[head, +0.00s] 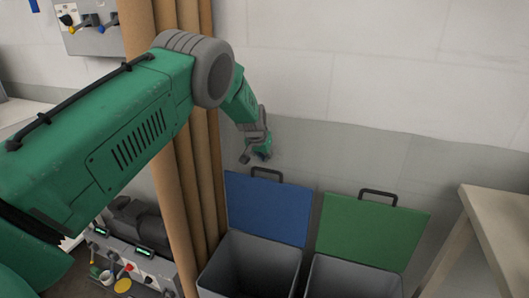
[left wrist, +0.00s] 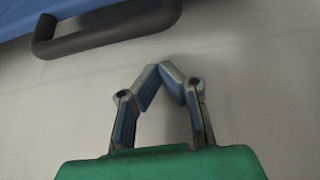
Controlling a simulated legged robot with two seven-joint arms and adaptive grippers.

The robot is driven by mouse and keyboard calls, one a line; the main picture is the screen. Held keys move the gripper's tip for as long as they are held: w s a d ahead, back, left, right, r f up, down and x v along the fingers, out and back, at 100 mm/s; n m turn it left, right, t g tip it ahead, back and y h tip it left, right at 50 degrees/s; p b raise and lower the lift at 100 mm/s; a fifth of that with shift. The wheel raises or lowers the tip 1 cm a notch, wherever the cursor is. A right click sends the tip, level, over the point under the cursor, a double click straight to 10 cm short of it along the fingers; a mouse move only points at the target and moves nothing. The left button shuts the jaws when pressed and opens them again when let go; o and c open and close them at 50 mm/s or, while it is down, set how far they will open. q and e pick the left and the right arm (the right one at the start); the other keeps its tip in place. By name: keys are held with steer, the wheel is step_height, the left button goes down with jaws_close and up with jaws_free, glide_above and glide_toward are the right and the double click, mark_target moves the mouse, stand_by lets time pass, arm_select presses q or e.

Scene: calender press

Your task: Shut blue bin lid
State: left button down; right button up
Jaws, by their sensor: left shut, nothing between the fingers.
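The blue bin lid (head: 268,208) stands open and upright at the back of its grey bin (head: 250,265), with a dark handle (head: 267,173) on its top edge. My left gripper (head: 258,158) is just above and behind the lid, close to the handle, near the wall. In the left wrist view the gripper (left wrist: 160,68) is shut with its fingertips together and nothing between them. The dark handle (left wrist: 105,38) and a strip of the blue lid (left wrist: 40,15) show beyond the fingertips, apart from them. My right gripper is not in view.
A green-lidded bin (head: 370,232), also open, stands right of the blue one. A wooden table (head: 500,215) is at the far right. Tall brown tubes (head: 180,150) stand left of the bins. A control panel (head: 130,265) is at lower left.

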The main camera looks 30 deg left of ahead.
arm_select(q)
steer(key=s+d, duration=0.2)
steer(key=s, duration=0.1)
steer(key=shift+s+r, duration=0.1)
steer(key=shift+s, duration=0.1)
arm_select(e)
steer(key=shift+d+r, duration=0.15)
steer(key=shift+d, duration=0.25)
arm_select(q)
steer(key=shift+a, duration=0.15)
